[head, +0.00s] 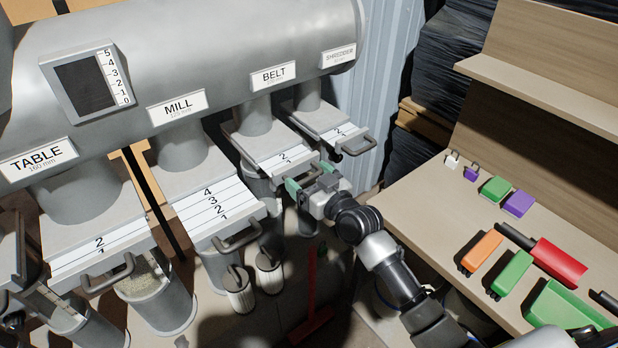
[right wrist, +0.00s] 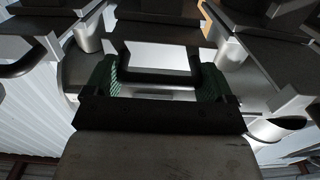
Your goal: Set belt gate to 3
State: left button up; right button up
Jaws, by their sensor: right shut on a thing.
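The belt gate (head: 270,161) is a flat slide under the BELT label (head: 273,75). Its white scale shows a 2, with the part near the handle hard to read. My right gripper (head: 305,183) is at the front of this gate, its green fingertips on the gate's handle. In the right wrist view the dark U-shaped handle (right wrist: 158,76) lies between the two green finger pads, and the gripper (right wrist: 160,90) is shut on it. My left gripper is not in view.
The mill gate (head: 213,209) stands left with 4 to 1 showing, the table gate (head: 97,252) further left, the shredder gate (head: 345,134) just right. Cylindrical canisters (head: 238,289) hang or stand below. A bench (head: 430,205) at right holds coloured blocks and a green tray (head: 566,306).

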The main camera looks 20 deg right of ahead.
jog(key=shift+p+v, duration=0.55)
jog(key=shift+v, duration=0.9)
jog(key=shift+s+d, duration=0.1)
jog(key=shift+s, duration=0.15)
jog(key=o, duration=1.1)
jog(key=shift+w, duration=0.15)
jog(key=b+v, duration=0.2)
jog(key=v, duration=0.8)
jog(key=shift+s, duration=0.4)
jog(key=shift+d, duration=0.15)
